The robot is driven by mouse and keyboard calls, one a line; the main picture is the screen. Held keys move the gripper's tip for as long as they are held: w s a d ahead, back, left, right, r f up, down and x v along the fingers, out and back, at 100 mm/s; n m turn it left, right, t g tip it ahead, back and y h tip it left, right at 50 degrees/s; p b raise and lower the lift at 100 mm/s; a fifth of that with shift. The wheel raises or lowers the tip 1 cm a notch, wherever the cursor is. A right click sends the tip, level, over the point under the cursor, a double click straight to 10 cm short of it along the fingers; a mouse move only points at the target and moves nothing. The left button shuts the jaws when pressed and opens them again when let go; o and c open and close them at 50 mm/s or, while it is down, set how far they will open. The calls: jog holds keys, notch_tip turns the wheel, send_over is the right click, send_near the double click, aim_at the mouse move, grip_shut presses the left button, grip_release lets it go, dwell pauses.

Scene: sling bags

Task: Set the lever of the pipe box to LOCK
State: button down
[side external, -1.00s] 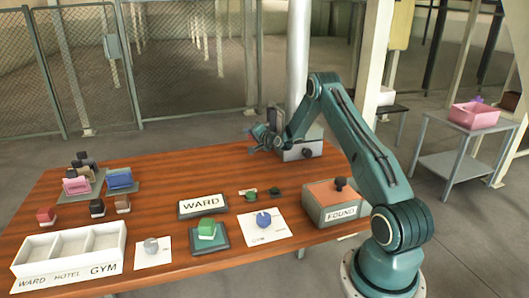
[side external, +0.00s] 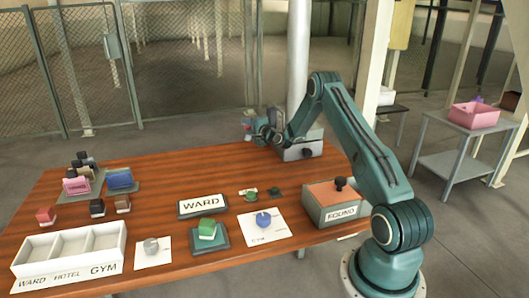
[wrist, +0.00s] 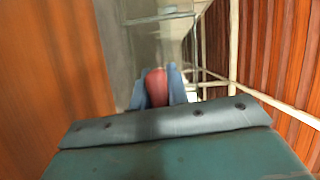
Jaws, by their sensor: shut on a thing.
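A grey box (side external: 303,148) with a dark knob on its front stands at the back right of the wooden table; it is probably the pipe box. My gripper (side external: 248,124) is just left of it, over the table's back edge. In the wrist view, my gripper (wrist: 157,86) has its blue-grey fingers shut on a red rounded piece (wrist: 156,88). This may be the lever's handle, but I cannot see what it is joined to. My wrist covers part of the box, and no LOCK marking is readable.
A white pipe (side external: 299,60) rises behind the box. An orange-topped FOUND box (side external: 335,204) stands near my base. A WARD sign (side external: 203,204), small blocks and a white compartment tray (side external: 70,270) occupy the front and left. The middle back of the table is clear.

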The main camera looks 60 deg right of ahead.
jog(key=shift+s+d+r+m+t+h, duration=0.15)
jog(key=shift+r+m+t+h, duration=0.25)
jog(key=shift+r+m, duration=0.95)
jog(key=shift+s+d+r+m+t+h, duration=0.15)
jog(key=shift+r+m+t, duration=0.35)
jog(key=shift+r+m, duration=0.85)
jog(key=shift+f, duration=0.25)
jog(key=c, duration=1.4)
grip_release()
jog(key=shift+o, duration=0.2)
jog(key=shift+s+a, duration=0.1)
jog(key=shift+s, duration=0.05)
jog(key=v, duration=0.7)
jog(key=shift+a, duration=0.15)
